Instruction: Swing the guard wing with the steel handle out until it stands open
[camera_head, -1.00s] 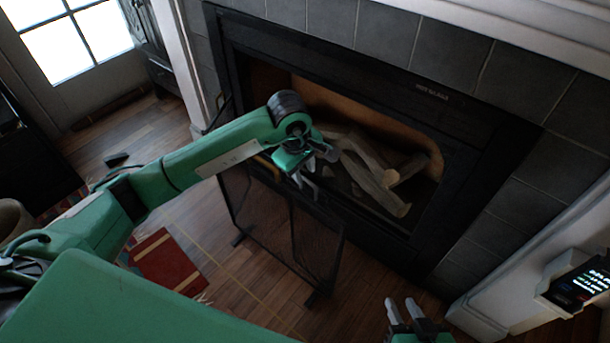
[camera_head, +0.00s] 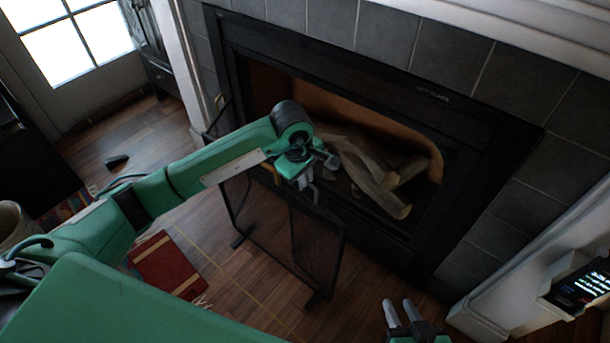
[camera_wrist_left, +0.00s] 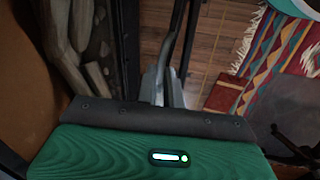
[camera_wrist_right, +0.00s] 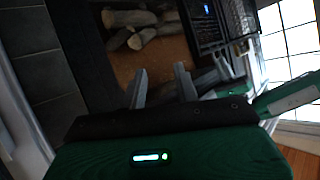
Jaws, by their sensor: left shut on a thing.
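The fireguard is a dark mesh screen with black frames in front of the fireplace. Its right-hand wing (camera_head: 318,250) stands out at an angle to the middle panel (camera_head: 250,215). My left gripper (camera_head: 314,192) is at the top of this wing, shut on a grey bar that looks like the steel handle; the fingers largely hide it. In the left wrist view the fingers (camera_wrist_left: 162,88) close around the grey bar (camera_wrist_left: 176,45). A brass-coloured piece (camera_head: 275,174) shows just behind my left wrist. My right gripper (camera_head: 399,314) is open and empty, low and right of the guard.
The fireplace (camera_head: 465,170) with logs (camera_head: 375,180) lies behind the guard. A lit display (camera_head: 582,288) is at the far right. The floor between the wing and my right gripper is clear.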

